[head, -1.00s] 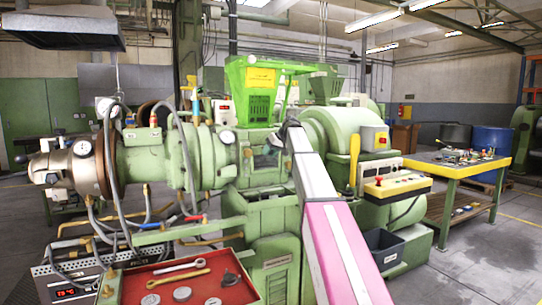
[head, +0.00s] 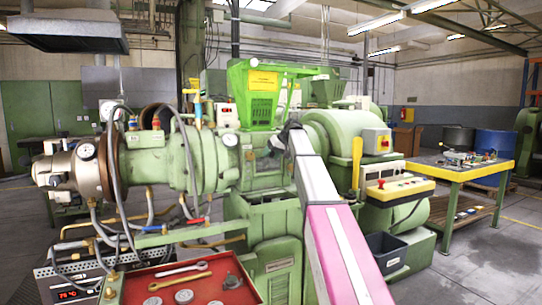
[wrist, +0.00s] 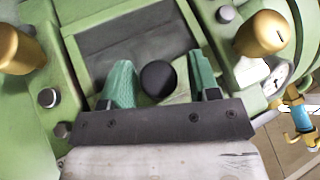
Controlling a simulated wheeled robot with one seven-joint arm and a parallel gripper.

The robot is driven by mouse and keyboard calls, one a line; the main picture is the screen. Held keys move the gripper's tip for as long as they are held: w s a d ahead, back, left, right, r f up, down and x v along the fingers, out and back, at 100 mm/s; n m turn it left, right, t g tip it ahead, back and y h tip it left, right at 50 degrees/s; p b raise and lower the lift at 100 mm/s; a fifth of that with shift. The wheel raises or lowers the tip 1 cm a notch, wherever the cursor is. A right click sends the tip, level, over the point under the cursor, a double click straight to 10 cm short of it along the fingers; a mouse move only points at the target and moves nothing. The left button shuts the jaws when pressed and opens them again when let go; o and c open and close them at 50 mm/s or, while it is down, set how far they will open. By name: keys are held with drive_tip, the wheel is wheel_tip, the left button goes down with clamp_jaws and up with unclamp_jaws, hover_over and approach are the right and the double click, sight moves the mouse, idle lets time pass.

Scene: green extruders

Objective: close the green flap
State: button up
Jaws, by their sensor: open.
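The green extruder (head: 215,160) stands ahead of me, with a bright green hopper (head: 262,95) on top. My gripper (head: 276,143) is at the machine's body just below the hopper, small and partly hidden by my arm in the head view. In the wrist view my gripper (wrist: 162,75) has its two teal fingers apart, one on each side of a round black knob (wrist: 158,78). A light green surface (wrist: 181,93), possibly the flap, shows beside the knob. A dark recessed panel (wrist: 135,38) in a green frame lies beyond. I cannot tell whether the fingers touch the knob.
Brass-coloured knobs (wrist: 265,33) and a gauge (wrist: 276,80) flank the panel closely. A red tray (head: 225,292) with tools is at the front. A yellow-edged workbench (head: 462,172) stands right. Open floor (head: 490,250) lies at the front right.

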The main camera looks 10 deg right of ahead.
drive_tip(key=v, duration=1.1)
drive_tip(key=shift+a, duration=0.1)
